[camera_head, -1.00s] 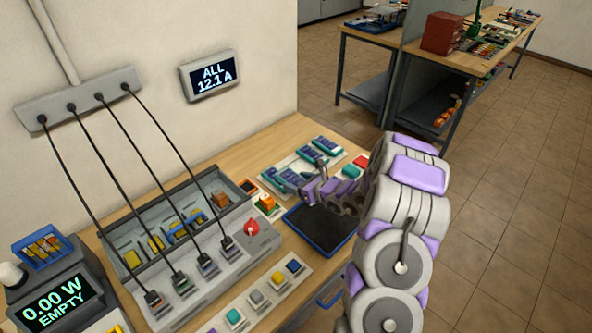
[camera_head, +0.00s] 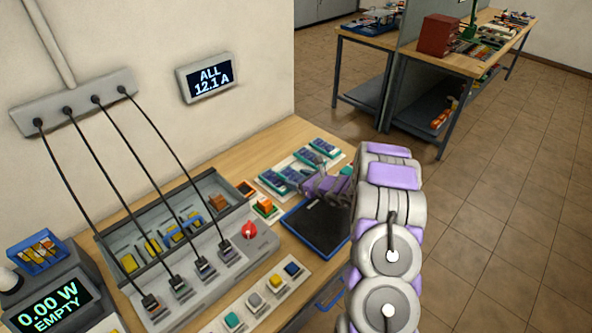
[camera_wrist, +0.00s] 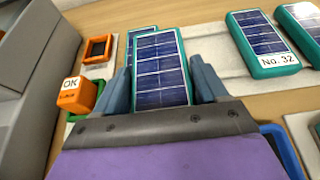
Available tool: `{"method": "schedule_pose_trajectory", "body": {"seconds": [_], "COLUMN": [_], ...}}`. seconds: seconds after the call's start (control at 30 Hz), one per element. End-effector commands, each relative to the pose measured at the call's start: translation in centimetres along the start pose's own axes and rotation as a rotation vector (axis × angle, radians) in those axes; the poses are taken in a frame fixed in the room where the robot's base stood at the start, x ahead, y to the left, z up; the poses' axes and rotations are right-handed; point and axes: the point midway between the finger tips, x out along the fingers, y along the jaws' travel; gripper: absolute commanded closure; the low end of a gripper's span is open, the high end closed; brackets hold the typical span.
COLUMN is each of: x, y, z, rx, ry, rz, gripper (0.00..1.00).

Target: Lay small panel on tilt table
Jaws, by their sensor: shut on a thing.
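My gripper (camera_wrist: 160,88) is shut on a small panel (camera_wrist: 160,66), dark blue cells in a teal frame, with one finger at each side of it. Another teal-framed panel (camera_wrist: 141,37) shows partly behind it; whether the held panel is clear of the rack below cannot be told. In the head view my gripper (camera_head: 318,183) is over the panel rack on the bench, and the held panel is hard to make out. A blue-framed tilted holder (camera_head: 37,252) stands on the meter reading "0.00 W EMPTY" (camera_head: 52,301) at far left; whether it is the tilt table is unclear.
Other teal panels, one marked No. 32 (camera_wrist: 262,43), lie on a pale rack. An orange OK block (camera_wrist: 75,96) and an orange-framed dark piece (camera_wrist: 97,48) are left of the gripper. A dark blue-rimmed tray (camera_head: 318,228), cables (camera_head: 137,190) and a red knob (camera_head: 249,230) occupy the bench.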

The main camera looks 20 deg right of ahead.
Motion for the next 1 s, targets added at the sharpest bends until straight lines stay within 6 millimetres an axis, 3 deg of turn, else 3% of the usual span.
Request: {"method": "schedule_pose_trajectory", "body": {"seconds": [0.2,0.5,1.0], "x": [2.7,5.5,7.2], "y": [-2.7,-5.0,-6.5], "z": [0.7,1.6,2.2], "rx": [-0.004,-0.002,-0.002], "ry": [-0.001,-0.004,-0.003], "rz": [-0.005,-0.001,-0.003], "gripper": [0.64,0.64,0.64]}}
